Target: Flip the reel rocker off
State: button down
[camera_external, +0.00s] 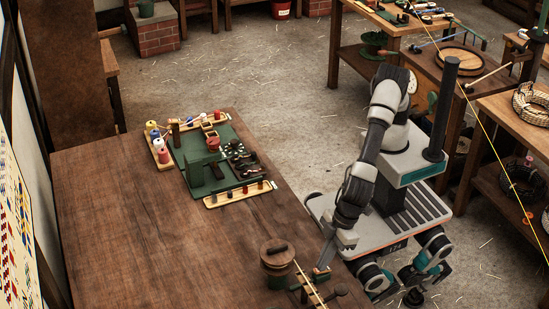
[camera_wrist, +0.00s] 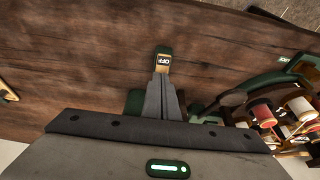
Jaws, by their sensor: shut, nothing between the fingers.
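In the wrist view the rocker (camera_wrist: 162,63) shows as a small dark green and brass-coloured piece with a plate reading "OFF". My gripper (camera_wrist: 162,82) is shut and empty, its fingertips right at the near edge of that plate. I cannot tell whether they touch it or which way the rocker is tilted. The fingers hide its near part. In the external view my gripper (camera_external: 325,262) points down at the front right edge of the wooden bench (camera_external: 150,220), beside small machine parts; the rocker is too small to make out clearly there.
A round wooden lidded drum (camera_external: 278,258) stands just left of my gripper. A green board (camera_external: 200,155) with spools and tools lies farther back. In the wrist view red and white spools (camera_wrist: 265,115) crowd the right. The bench's left part is clear.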

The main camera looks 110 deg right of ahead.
jog(key=shift+r, duration=0.1)
jog(key=shift+r, duration=0.3)
jog(key=p+v, duration=0.2)
jog(key=v, duration=0.1)
jog(key=shift+w+r, duration=0.1)
jog(key=shift+w, duration=0.05)
jog(key=s+r, duration=0.6)
jog(key=r, duration=0.2)
jog(key=shift+p, duration=0.3)
jog(key=shift+s, duration=0.1)
